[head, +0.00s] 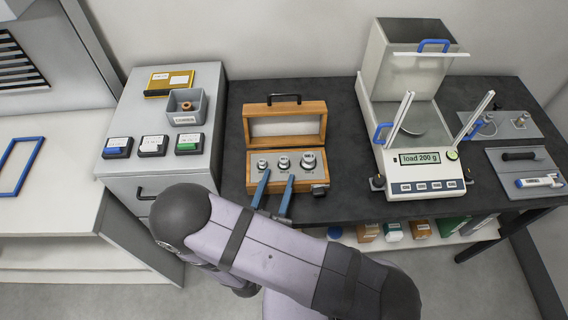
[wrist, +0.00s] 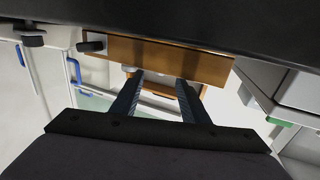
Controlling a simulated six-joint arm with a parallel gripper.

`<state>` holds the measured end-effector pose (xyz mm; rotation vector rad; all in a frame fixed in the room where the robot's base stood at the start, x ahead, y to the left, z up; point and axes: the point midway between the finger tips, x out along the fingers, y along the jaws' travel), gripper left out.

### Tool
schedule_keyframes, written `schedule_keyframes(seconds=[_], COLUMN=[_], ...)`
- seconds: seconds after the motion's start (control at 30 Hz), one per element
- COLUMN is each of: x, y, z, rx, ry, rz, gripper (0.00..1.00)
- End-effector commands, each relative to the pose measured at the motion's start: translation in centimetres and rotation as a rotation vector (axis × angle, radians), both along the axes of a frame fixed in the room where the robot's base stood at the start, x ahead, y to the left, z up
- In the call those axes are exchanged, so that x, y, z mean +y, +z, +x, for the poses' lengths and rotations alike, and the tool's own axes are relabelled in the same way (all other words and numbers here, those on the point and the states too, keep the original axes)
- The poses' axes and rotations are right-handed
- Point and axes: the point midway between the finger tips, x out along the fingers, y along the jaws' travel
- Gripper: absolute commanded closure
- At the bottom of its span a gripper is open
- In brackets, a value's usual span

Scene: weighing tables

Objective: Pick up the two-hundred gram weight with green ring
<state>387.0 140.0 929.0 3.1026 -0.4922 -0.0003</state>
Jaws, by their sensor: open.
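Three silver weights stand in a row in an open wooden box (head: 248,184): a small one (head: 262,164) at left, a middle one (head: 284,162), and the largest (head: 308,161) at right. No green ring can be made out, so I cannot tell which is the two-hundred gram weight. My gripper (head: 278,176) is open at the front edge of the box, its two blue fingers apart with nothing visible between them. In the wrist view, my gripper (wrist: 158,80) points toward the wooden box (wrist: 210,65); the weights are mostly hidden there.
A balance (head: 425,190) reading "load 200 g" stands right of the box, its glass lid raised. The box's raised lid (head: 286,108) stands behind the weights. A grey cabinet (head: 200,95) with small cases is at left. Dark table (head: 345,130) is bare between box and balance.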

Motion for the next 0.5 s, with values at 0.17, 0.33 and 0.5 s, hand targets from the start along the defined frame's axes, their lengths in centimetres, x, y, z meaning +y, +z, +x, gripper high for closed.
schedule_keyframes(seconds=[0.17,0.33,0.5], x=[-0.2,-0.8,-1.3], y=[-0.1,-0.3,-0.3], z=[0.6,2.3,4.0], rx=[0.000,-0.002,0.000], ry=[-0.003,-0.005,-0.004], rz=[0.000,0.002,0.001], gripper=[0.59,0.59,0.59])
